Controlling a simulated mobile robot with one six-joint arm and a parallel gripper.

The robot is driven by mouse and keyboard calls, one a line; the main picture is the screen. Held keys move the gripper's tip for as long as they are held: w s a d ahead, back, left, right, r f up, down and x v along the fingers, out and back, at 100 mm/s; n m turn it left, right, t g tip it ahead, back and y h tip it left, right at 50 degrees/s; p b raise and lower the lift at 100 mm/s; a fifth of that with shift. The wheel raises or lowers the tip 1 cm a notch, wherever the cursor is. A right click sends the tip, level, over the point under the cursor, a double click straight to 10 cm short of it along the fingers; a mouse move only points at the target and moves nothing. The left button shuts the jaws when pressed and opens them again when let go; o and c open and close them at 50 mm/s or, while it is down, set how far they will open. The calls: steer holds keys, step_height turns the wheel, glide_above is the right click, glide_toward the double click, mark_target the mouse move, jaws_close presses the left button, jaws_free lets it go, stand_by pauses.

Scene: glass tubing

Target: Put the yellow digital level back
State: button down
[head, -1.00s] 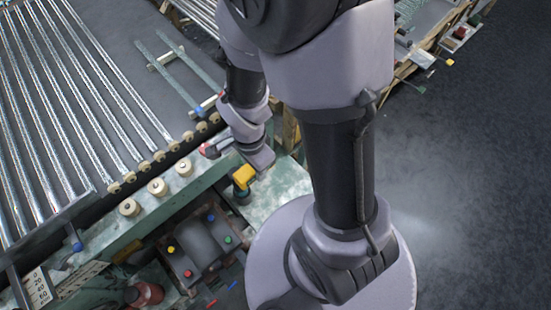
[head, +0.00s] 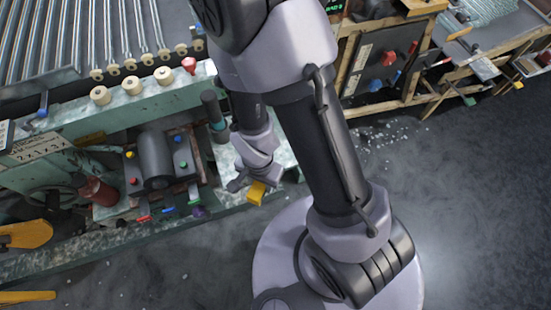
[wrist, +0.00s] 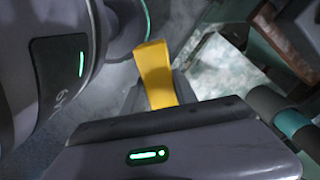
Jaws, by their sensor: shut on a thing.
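The yellow digital level (head: 257,193) is a small yellow block held at the end of my arm, low in the middle of the head view. It also shows in the wrist view (wrist: 156,74), standing out beyond the grey gripper body. My gripper (head: 255,183) is shut on it; the fingertips are mostly hidden. The level is held in front of the green machine bench (head: 288,178), and I cannot tell how far above it.
A dark unit with coloured knobs (head: 155,160) sits left of my gripper. Wooden rollers (head: 132,85) and a red funnel-like piece (head: 189,65) line the ledge. A dark upright cylinder (head: 213,106) stands close to my arm.

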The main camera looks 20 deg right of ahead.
steer(key=w+d, duration=0.2)
steer(key=w, duration=0.1)
steer(key=w+d, duration=0.2)
steer(key=w, duration=0.1)
steer(key=w+d+f, duration=0.1)
steer(key=w+d, duration=0.2)
steer(key=w, duration=0.1)
steer(key=shift+w, duration=0.1)
steer(key=shift+w+d+f+b, duration=0.15)
steer(key=shift+w+f+b, duration=0.1)
steer(key=shift+b, duration=0.15)
steer(key=shift+f+b, duration=1)
steer(key=shift+f, duration=0.65)
steer(key=c, duration=1)
jaws_free()
steer(key=shift+o, duration=0.2)
